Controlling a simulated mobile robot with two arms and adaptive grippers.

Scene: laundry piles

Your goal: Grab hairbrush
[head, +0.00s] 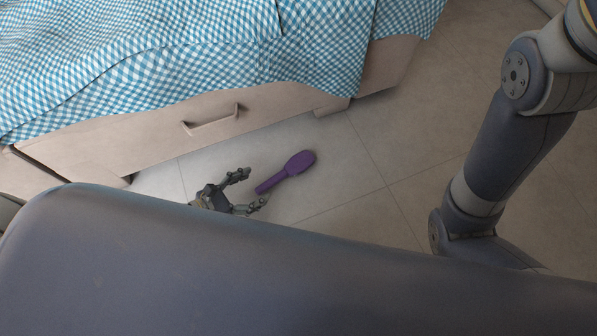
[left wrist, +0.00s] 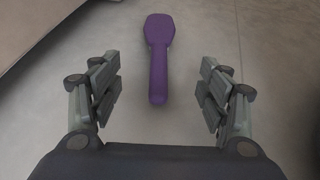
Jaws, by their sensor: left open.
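A purple hairbrush (head: 286,171) lies on the tiled floor in front of the bed, its head pointing away to the upper right. My left gripper (head: 252,188) is open near the handle end, with its fingers on either side of the line of the handle. In the left wrist view the hairbrush (left wrist: 159,55) lies ahead, its handle end reaching between the open fingers (left wrist: 160,88) without visible contact. My right arm shows at the right of the head view, but its gripper is not in view.
A bed with a blue and white checked cover (head: 200,55) stands behind, with a drawer front and handle (head: 212,121) close to the hairbrush. The tiled floor (head: 350,205) to the right of the hairbrush is clear. My own body hides the near floor.

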